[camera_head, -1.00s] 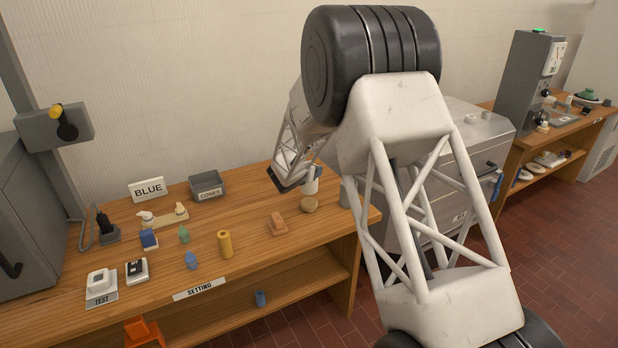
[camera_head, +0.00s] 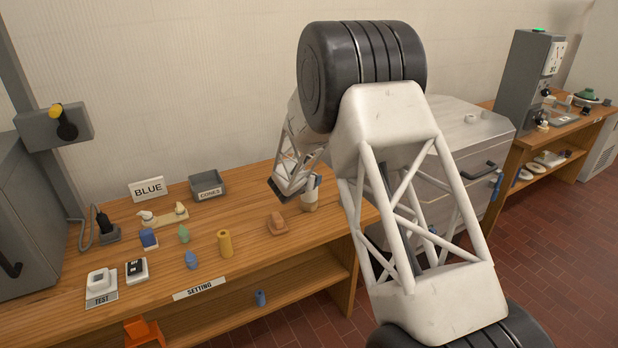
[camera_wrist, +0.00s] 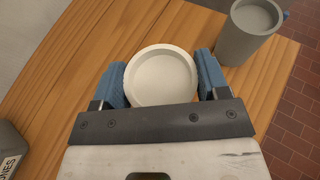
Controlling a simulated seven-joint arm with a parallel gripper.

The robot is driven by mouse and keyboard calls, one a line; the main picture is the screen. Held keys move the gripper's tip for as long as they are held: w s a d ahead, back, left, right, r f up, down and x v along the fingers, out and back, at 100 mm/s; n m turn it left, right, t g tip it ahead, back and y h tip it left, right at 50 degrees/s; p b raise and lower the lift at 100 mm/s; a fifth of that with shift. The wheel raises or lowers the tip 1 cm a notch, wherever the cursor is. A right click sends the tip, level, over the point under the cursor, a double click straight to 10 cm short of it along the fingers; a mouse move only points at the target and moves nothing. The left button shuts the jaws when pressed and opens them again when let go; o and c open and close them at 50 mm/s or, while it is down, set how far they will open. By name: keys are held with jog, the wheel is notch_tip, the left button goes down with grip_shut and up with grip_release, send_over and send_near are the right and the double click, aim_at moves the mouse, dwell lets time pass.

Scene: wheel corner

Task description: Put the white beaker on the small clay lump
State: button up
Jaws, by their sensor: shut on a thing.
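My gripper (camera_head: 311,182) is shut on the white beaker (camera_head: 309,193). The wrist view shows the beaker (camera_wrist: 161,77) from above, its round rim between the two blue fingers (camera_wrist: 161,82). In the head view the beaker looks upright, directly above the small tan clay lump (camera_head: 308,208) near the bench's right end. The beaker's bottom seems to meet the lump, but I cannot tell whether it touches. The lump is mostly covered in the head view and hidden beneath the beaker in the wrist view.
A grey cup (camera_wrist: 250,30) stands close to the right finger. A reddish-brown piece (camera_head: 277,225) and a yellow cylinder (camera_head: 225,243) stand to the left on the bench (camera_head: 250,270). A grey cones bin (camera_head: 208,185) is farther back. The bench's right edge is near.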

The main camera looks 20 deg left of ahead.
jog(key=shift+f, duration=0.25)
jog(key=o, duration=1)
jog(key=shift+o, duration=0.2)
jog(key=shift+r, duration=0.45)
jog(key=shift+s+r, duration=0.15)
jog(key=shift+r, duration=0.05)
jog(key=v, duration=1.1)
jog(key=shift+s, duration=0.3)
jog(key=shift+r, duration=0.1)
